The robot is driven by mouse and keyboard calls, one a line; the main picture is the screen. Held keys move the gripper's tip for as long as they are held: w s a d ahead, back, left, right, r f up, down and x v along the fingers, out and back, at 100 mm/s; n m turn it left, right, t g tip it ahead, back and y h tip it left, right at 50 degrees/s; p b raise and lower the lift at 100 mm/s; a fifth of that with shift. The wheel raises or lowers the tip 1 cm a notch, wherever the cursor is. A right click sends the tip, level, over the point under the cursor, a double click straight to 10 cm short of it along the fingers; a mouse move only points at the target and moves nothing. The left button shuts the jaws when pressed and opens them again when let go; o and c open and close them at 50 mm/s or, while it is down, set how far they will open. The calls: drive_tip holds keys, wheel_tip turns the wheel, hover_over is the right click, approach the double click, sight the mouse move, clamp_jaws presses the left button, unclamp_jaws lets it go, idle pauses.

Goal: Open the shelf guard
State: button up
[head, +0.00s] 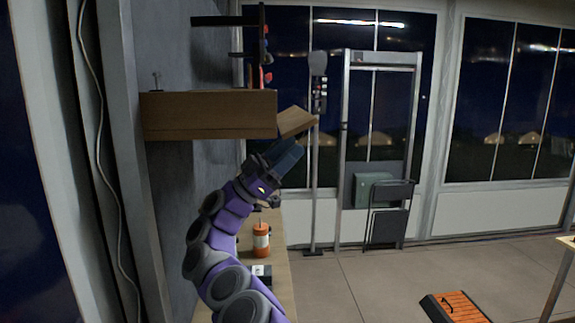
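A wooden shelf (208,116) is fixed to the grey wall at the upper left. A short wooden board (297,122) sticks out at an angle by the shelf's right end; it looks like the shelf guard, standing tilted away from the shelf. Its joint with the shelf is not clear to see. My purple arm rises from the bottom, and my gripper (289,157) is just below this board, at or very near its lower edge. I cannot tell whether they touch. The fingers are dark and small, so their opening does not show.
An orange and white bottle (261,240) stands on a wooden bench (277,277) under my arm. A dark rack (264,45) is on the wall above the shelf. A pole (315,180) and a grey door frame (343,150) stand behind. The floor at right is partly clear, with an orange-topped box (462,308).

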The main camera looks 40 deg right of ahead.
drive_tip(key=shift+s+a+r, duration=0.1)
drive_tip(key=shift+s+a, duration=0.05)
drive_tip(key=shift+s, duration=0.15)
